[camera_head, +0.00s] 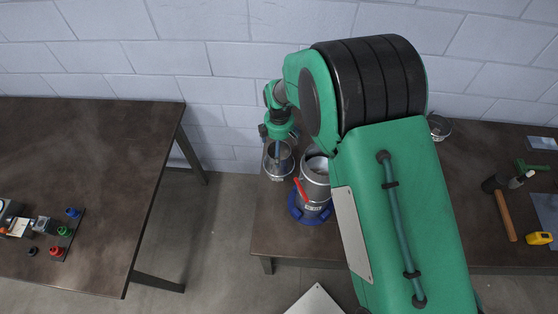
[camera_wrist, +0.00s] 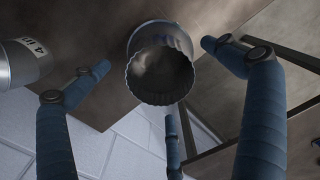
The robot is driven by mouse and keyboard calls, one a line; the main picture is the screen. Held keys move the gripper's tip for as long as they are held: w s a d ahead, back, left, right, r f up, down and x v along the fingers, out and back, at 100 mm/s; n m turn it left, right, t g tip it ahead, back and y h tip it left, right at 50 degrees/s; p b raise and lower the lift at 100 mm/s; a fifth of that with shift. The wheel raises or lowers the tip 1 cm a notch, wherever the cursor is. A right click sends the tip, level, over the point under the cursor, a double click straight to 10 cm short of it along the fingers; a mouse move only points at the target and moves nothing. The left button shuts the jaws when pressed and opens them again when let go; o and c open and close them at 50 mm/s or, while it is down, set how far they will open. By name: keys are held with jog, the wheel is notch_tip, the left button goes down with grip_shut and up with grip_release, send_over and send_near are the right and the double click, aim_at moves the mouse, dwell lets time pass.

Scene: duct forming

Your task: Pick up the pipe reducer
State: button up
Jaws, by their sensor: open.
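The pipe reducer (camera_wrist: 160,68) is a short grey metal ring with a crimped, wavy edge, seen end-on in the wrist view. In the head view the reducer (camera_head: 278,164) is at the right table's left end, just below my gripper (camera_head: 278,146). In the wrist view my gripper (camera_wrist: 158,73) has three blue fingers, spread apart around the reducer. Gaps show between the fingertips and the metal, so it is open and holds nothing. Whether the reducer touches the table cannot be told.
A silver cylinder (camera_head: 315,172) with a blue base and red handle stands close right of the reducer. A hammer (camera_head: 506,214) and a yellow tape measure (camera_head: 539,238) lie farther right. A left table (camera_head: 90,150) stands across a floor gap; a block wall is behind.

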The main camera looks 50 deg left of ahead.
jog(key=shift+f, duration=0.15)
notch_tip(320, 180, down, 5)
jog(key=shift+r+p, duration=0.1)
jog(key=shift+p, duration=0.4)
dwell(0.3)
jog(key=c, duration=1.7)
jog(key=shift+c, duration=0.2)
notch_tip(320, 180, up, 10)
jog(key=b, duration=0.1)
